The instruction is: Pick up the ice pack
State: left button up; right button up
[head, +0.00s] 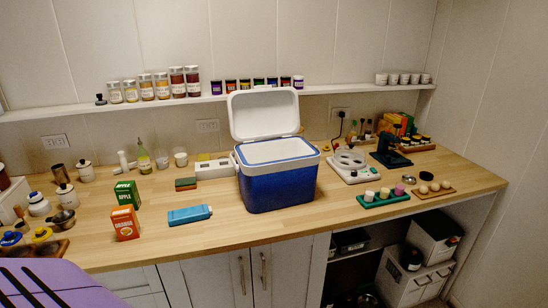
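A flat light-blue block (190,215), which looks like the ice pack, lies on the wooden counter, left of the cooler and near the counter's front. It has a darker blue end at its right. A blue and white cooler (278,188) stands open in the middle of the counter, with its white lid (264,114) raised at the back. The inside of the cooler looks pale, and its bottom is hidden. Neither of my grippers is in view.
An orange carton (125,223) and a green apple carton (127,194) stand left of the light-blue block. A white appliance (350,166) and a green tray (383,198) are right of the cooler. Jars line the shelf (60,112) behind. The counter just around the block is clear.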

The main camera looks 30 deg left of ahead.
aim_at(184, 216)
jog(key=u, duration=1.75)
